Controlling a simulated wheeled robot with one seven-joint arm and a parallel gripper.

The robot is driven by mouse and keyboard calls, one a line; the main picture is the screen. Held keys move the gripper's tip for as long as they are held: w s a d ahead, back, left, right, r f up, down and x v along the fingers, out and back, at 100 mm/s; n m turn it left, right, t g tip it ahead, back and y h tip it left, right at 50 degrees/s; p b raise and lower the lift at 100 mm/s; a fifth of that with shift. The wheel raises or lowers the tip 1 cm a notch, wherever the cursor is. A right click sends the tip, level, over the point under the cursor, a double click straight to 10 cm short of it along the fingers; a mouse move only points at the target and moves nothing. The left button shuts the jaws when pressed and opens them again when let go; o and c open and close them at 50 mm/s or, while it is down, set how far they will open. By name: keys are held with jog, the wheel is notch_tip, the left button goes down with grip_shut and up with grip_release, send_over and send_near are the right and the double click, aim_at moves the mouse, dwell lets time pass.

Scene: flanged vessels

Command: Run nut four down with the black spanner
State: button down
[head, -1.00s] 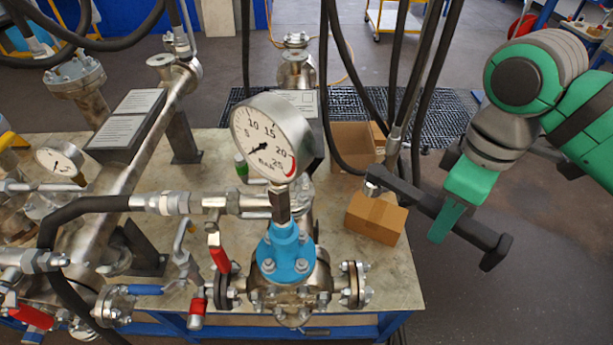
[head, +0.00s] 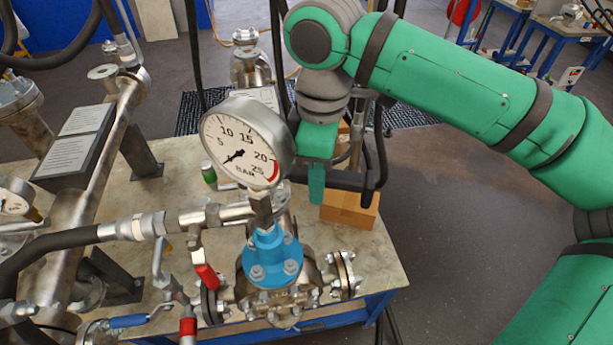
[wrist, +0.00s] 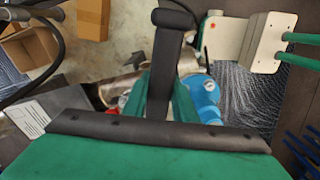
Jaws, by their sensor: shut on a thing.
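My gripper (head: 317,185) is shut on the black spanner (head: 350,182), in the air behind and to the right of the pressure gauge (head: 245,145). The gauge hides the spanner's left part in the head view. In the wrist view the spanner (wrist: 173,60) runs between my green fingers. The blue valve bonnet (head: 272,245), with bolts and nuts around its flange, stands below the gauge. Its blue top also shows in the wrist view (wrist: 203,95), partly behind the gripper. The spanner appears apart from the nuts. I cannot tell which nut is number four.
A cardboard box (head: 350,210) sits on the bench (head: 375,265) just below the spanner. Dark hoses (head: 380,150) hang close behind it. A red valve handle (head: 207,276) and pipework crowd the left side. The floor right of the bench is clear.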

jog(key=shift+f, duration=3.4)
jog(key=s+m, duration=0.1)
jog(key=s, duration=0.1)
jog(key=s+a+m, duration=0.1)
jog(key=s+m, duration=0.1)
jog(key=shift+m, duration=0.3)
